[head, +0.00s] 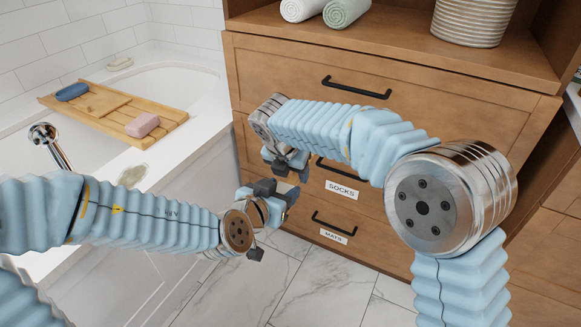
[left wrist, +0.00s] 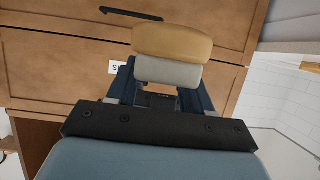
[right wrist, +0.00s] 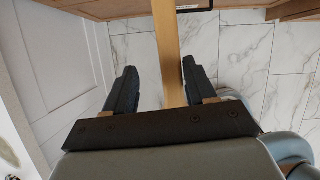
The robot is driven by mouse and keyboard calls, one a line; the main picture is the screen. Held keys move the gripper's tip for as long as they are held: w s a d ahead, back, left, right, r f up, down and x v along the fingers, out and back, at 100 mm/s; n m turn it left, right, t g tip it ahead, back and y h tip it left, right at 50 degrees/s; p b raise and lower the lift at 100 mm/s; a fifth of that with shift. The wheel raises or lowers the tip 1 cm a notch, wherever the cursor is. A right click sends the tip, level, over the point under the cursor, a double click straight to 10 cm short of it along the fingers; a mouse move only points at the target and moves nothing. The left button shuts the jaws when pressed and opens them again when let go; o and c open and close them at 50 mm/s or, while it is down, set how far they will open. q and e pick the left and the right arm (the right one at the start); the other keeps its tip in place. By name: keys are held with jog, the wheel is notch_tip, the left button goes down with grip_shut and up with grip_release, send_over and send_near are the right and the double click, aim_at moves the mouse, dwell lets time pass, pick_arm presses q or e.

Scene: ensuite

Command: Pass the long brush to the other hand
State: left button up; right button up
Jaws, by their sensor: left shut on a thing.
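The long brush shows in the left wrist view as a tan head (left wrist: 172,42) with a pale grey part below it, between the fingers of my left gripper (left wrist: 165,82). My left gripper is shut on the brush; it also shows in the head view (head: 274,196). In the right wrist view the brush's long wooden handle (right wrist: 167,45) runs between the fingers of my right gripper (right wrist: 159,78). Those fingers stand apart, with a clear gap left of the handle. In the head view my right gripper (head: 285,163) is just above the left one. I cannot make out the brush there.
A wooden drawer cabinet (head: 420,100) stands close behind the grippers, with black handles. A bathtub (head: 185,95) with a wooden tray (head: 95,122) across it is at the left. The marble floor (head: 330,290) below is clear.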

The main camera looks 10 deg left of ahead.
pick_arm(q)
jog(key=shift+d, duration=0.1)
pick_arm(e)
jog(key=shift+a, duration=0.2)
grip_shut()
pick_arm(q)
jog(key=o, duration=1.2)
pick_arm(e)
jog(key=shift+d+r, duration=0.1)
